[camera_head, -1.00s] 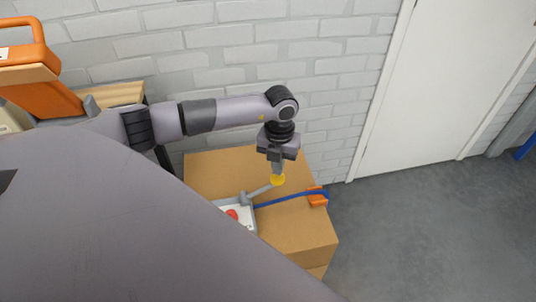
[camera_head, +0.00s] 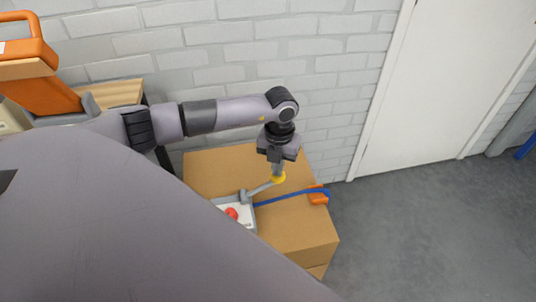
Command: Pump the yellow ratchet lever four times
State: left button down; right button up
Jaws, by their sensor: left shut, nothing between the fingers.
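The yellow end of the ratchet lever (camera_head: 279,178) shows on top of the wooden box, at the tip of a grey bar (camera_head: 260,188). The bar rises at a slant from a pale device with a red button (camera_head: 232,213). My left gripper (camera_head: 278,170) points down directly above the yellow end, fingers shut with nothing between them. Its fingertips look to touch the yellow end or sit just over it; I cannot tell which. My large grey arm link hides the lower left of the view. My right gripper is not in view.
The wooden box (camera_head: 220,168) stands against a white brick wall (camera_head: 330,60). A blue strap (camera_head: 290,198) runs to an orange piece (camera_head: 318,195) at the box's right edge. An orange case (camera_head: 35,70) is at upper left. Grey floor (camera_head: 430,230) is clear at right, before a white door (camera_head: 450,80).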

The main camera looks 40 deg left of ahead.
aim_at(283, 173)
pick_arm(q)
jog(key=shift+f, duration=0.5)
jog(key=shift+f+b, duration=0.35)
jog(key=shift+b, duration=0.1)
jog(key=shift+f, duration=0.15)
jog(key=shift+w+d+f+b, duration=0.2)
jog(key=shift+w+f+b, duration=0.1)
jog(key=shift+b, duration=0.25)
jog(key=shift+f, duration=0.1)
jog(key=shift+w+d+f+b, duration=0.25)
jog(key=shift+d+f+b, duration=0.1)
jog(key=shift+b, duration=0.2)
jog(key=shift+f, duration=0.1)
